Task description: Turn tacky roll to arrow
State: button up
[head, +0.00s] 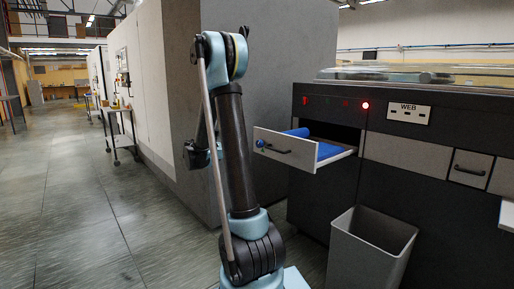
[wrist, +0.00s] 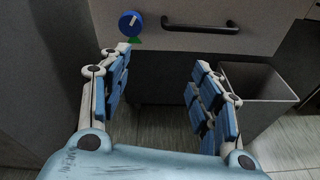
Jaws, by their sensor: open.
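The tacky roll (head: 297,132) is blue and lies in the pulled-out drawer (head: 285,146). Its round blue end knob (wrist: 130,24) sticks out of the drawer front, left of the black handle (wrist: 200,28), and also shows in the head view (head: 260,143). A short pale mark on the knob points to the upper right. A green arrow (wrist: 135,40) sits just below the knob, partly covered by it. My gripper (wrist: 160,60) is open and empty, below the drawer front in the wrist view; the knob is above its left finger. In the head view my arm mostly hides the gripper.
A grey waste bin (head: 372,245) stands under the drawer, right of my gripper in the wrist view (wrist: 262,85). The dark machine (head: 425,150) carries a lit red lamp and a WEB label. A large grey cabinet stands behind my arm.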

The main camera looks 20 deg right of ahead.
jog(key=w+a+f+n+t+h, duration=0.1)
jog(key=w+a+n+h, duration=0.15)
jog(key=w, duration=0.25)
send_near(258, 144)
jog(key=shift+n, duration=0.25)
jog(key=x, duration=1)
jog(key=shift+d, duration=0.1)
jog(key=c, duration=1.1)
jog(key=shift+a, duration=0.25)
jog(key=shift+d, duration=0.15)
